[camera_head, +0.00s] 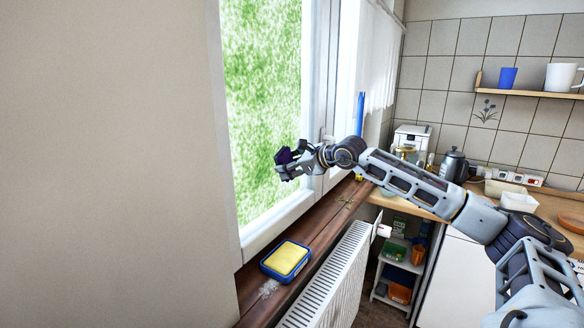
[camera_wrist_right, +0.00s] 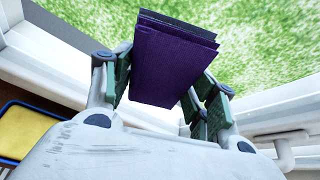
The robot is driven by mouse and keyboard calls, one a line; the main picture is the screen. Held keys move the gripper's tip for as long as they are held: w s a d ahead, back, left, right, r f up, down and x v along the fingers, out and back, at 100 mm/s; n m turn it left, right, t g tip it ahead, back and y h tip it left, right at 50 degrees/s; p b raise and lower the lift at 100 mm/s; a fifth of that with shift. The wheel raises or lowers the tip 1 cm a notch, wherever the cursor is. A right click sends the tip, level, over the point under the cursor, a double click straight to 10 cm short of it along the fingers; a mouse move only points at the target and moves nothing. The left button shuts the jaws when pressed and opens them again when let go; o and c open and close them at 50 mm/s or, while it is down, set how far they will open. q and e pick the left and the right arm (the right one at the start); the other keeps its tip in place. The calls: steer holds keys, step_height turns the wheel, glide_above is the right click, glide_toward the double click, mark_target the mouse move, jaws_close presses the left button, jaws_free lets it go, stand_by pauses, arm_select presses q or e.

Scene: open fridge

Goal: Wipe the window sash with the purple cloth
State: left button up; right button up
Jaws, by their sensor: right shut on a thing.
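My right gripper (camera_head: 291,160) is stretched out from the right in the head view, in front of the window glass. It is shut on the purple cloth (camera_wrist_right: 170,62), which is folded and fills the space between the green-padded fingers in the right wrist view. In the head view the cloth (camera_head: 285,156) is a small dark purple patch at the gripper. The white window sash (camera_head: 275,216) frames the green pane. I cannot tell whether the cloth touches the glass or sash. My left gripper is not in view.
A yellow sponge in a blue tray (camera_head: 286,259) sits on the brown windowsill (camera_head: 322,232), beside a white smudge (camera_head: 267,289). A radiator (camera_head: 325,288) stands below the sill. A window handle (camera_head: 327,136) is near my right arm. A counter (camera_head: 420,196) with a kettle (camera_head: 453,166) lies at the right.

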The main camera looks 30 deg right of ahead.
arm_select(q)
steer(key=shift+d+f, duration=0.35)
arm_select(e)
steer(key=shift+s+a, duration=0.25)
steer(key=shift+a, duration=0.15)
arm_select(q)
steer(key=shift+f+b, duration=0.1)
steer(key=shift+b, duration=0.2)
arm_select(e)
steer(key=shift+a, duration=0.1)
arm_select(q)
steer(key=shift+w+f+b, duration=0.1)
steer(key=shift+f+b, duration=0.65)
arm_select(e)
steer(key=a, duration=0.1)
steer(key=s+a, duration=0.1)
steer(key=shift+a, duration=0.3)
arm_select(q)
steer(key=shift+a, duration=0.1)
